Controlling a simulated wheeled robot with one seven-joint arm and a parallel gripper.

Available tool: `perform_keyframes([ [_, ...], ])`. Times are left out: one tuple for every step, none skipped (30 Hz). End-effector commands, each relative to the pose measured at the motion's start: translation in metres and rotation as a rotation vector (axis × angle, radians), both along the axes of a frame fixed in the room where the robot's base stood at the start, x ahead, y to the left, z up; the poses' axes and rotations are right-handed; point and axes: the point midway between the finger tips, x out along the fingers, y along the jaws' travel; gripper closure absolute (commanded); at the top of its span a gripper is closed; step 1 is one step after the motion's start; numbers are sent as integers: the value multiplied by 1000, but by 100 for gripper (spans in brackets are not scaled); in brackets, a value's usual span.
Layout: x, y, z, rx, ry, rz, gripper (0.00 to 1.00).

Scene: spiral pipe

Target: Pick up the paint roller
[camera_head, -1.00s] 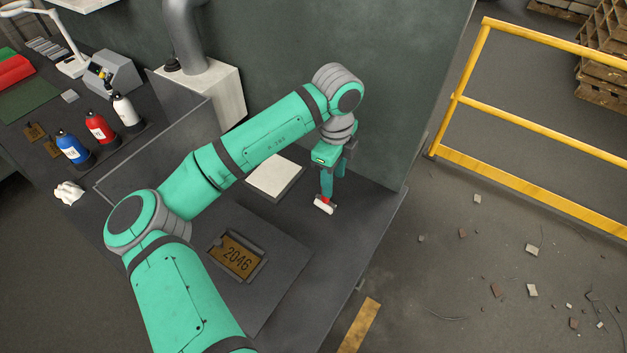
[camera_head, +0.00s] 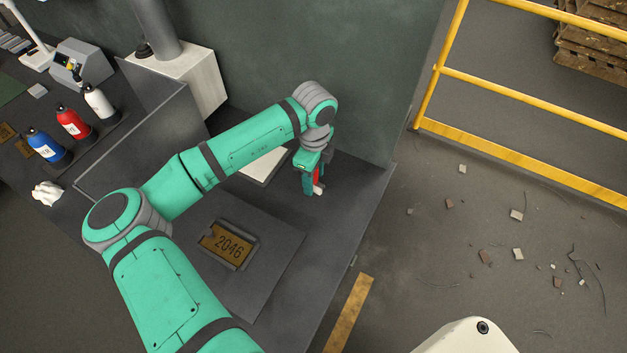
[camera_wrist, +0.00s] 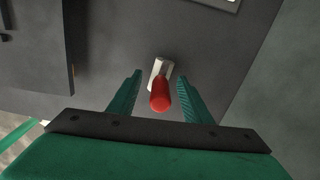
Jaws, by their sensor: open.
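The paint roller (camera_head: 317,188) has a red handle and a white roller end. It is on the dark bench top near the bench's right edge, partly hidden by my gripper in the head view. My gripper (camera_head: 312,190) is open and points down at it. In the wrist view the paint roller (camera_wrist: 160,94) lies between the two green fingers of my gripper (camera_wrist: 158,96). The red handle points toward the gripper, the white part lies beyond, and a gap shows on each side of the handle.
A raised plate with a brass 2046 sign (camera_head: 228,246) lies on the bench. A white flat pad (camera_head: 264,165) is partly behind my arm. Blue, red and white bottles (camera_head: 72,123) stand at left. A dark green wall (camera_head: 350,90) rises behind, and a yellow railing (camera_head: 520,119) stands at right.

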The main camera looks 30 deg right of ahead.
Motion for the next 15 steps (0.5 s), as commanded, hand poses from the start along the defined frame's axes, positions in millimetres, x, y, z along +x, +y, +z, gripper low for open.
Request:
perform_keyframes([
  [0,0,-5,1,1,1,55],
  [0,0,-7,0,0,1,55],
  [0,0,-9,1,-1,1,55],
  [0,0,-11,1,-1,1,55],
  [0,0,-11,1,-1,1,55],
  [0,0,-12,1,-1,1,55],
  [0,0,-12,1,-1,1,55],
  [0,0,-12,1,-1,1,55],
  [0,0,-12,1,-1,1,55],
  [0,0,-12,1,-1,1,55],
  [0,0,-12,1,-1,1,55],
  [0,0,-12,1,-1,1,65],
  [0,0,-11,1,-1,0,72],
  [0,0,-11,1,-1,1,79],
  [0,0,-11,0,0,0,89],
])
